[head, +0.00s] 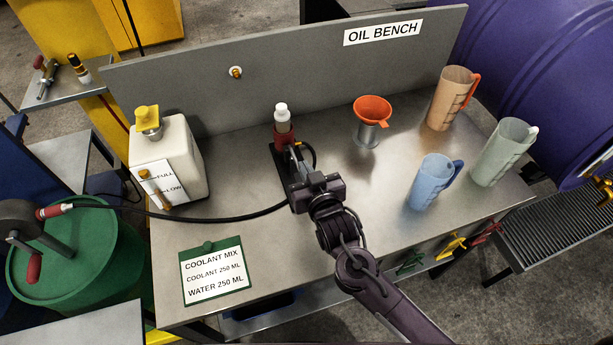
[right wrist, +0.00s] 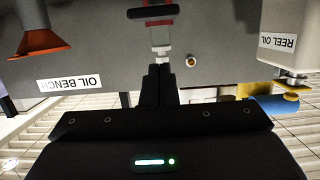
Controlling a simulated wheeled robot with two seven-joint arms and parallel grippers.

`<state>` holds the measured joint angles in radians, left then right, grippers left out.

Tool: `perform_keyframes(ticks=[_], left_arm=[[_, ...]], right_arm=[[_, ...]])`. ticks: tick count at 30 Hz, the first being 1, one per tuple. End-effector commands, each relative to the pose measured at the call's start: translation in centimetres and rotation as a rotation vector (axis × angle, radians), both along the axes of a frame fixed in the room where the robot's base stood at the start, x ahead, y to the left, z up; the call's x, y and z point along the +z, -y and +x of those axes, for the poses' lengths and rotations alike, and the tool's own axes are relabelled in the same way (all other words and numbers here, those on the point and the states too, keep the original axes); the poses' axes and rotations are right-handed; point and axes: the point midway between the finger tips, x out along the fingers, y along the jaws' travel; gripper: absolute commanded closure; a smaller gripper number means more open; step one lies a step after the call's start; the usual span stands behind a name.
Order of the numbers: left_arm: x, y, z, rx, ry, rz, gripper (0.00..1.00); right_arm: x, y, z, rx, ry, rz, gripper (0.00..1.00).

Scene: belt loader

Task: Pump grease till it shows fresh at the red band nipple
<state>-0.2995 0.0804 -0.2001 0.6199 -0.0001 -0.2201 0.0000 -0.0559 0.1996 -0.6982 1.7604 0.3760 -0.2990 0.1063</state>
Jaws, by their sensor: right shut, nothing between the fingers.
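A small pump with a white cap and red body (head: 283,125) stands upright on a dark base at the middle of the bench. A black hose (head: 240,218) runs left from near it. A brass fitting (head: 235,72) sits on the grey back panel; it also shows in the right wrist view (right wrist: 190,61). I cannot make out a red band on it. My right gripper (head: 300,168) is just in front of the pump, shut and empty; whether it touches the pump is unclear. Its fingers (right wrist: 158,75) are together in the right wrist view. My left gripper is out of view.
A green drum (head: 75,270) is beside the bench. A coolant card (head: 215,275) lies at the front left. The front middle of the bench is clear.

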Motion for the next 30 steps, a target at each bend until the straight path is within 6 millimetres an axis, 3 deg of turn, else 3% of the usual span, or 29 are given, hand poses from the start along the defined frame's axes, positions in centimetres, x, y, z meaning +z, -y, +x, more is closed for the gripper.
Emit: perform_keyframes(ticks=[3, 8, 20, 30], left_arm=[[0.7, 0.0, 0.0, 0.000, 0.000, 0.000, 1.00], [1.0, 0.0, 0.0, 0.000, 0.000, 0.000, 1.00], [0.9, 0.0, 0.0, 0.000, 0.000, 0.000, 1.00], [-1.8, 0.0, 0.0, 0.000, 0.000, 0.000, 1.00]], right_arm=[[-2.2, 0.1, -0.4, 0.002, -0.009, -0.006, 1.00], [-3.5, 0.1, -0.4, 0.002, -0.007, -0.005, 1.00], [-3.9, 0.1, -0.4, 0.001, -0.006, -0.004, 1.00], [-8.5, 0.3, -1.1, 0.000, -0.010, -0.003, 1.00]])
